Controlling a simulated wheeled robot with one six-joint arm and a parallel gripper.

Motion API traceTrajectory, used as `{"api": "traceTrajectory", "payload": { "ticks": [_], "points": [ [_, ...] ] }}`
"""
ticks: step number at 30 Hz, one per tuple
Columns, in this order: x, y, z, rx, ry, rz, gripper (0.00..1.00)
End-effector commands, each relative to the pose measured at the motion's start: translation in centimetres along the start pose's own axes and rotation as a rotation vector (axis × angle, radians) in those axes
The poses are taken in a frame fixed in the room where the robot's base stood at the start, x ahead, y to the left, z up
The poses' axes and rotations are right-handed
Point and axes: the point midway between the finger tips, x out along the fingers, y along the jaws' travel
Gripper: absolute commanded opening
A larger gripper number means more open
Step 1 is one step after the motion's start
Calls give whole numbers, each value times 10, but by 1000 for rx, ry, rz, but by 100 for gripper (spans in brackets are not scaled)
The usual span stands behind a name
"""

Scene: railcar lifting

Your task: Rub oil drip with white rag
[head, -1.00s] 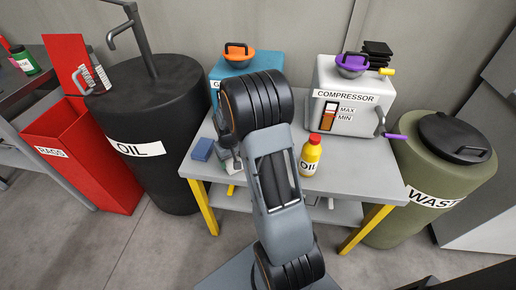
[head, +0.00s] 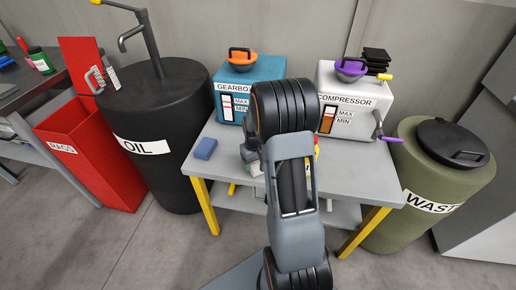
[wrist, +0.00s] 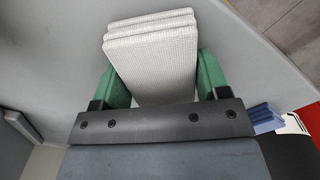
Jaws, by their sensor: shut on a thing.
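The white rag (wrist: 152,60) is a folded, woven-looking pad in the wrist view. My gripper (wrist: 160,82) is shut on it, with a green finger at each side. In the head view my arm covers most of the gripper and the rag, over the grey table (head: 353,182). I see no oil drip in either view; the part of the table behind my arm is hidden. I cannot tell whether the rag touches a surface.
The blue gearbox (head: 234,92) and white compressor (head: 350,98) stand at the back. The black oil drum (head: 165,105) and red rags bin (head: 92,160) are left, the green waste drum (head: 440,190) right.

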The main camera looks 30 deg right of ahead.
Motion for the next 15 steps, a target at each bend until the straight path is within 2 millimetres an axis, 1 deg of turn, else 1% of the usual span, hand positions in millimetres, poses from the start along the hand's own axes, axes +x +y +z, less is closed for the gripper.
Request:
{"api": "traceTrajectory", "payload": {
  "ticks": [1, 2, 15],
  "points": [
    [-14, -1, -1, -2, 4, 1, 46],
    [-22, -1, -1, -2, 7, 2, 46],
    [-62, -3, -1, -4, 4, 1, 46]
  ]
}}
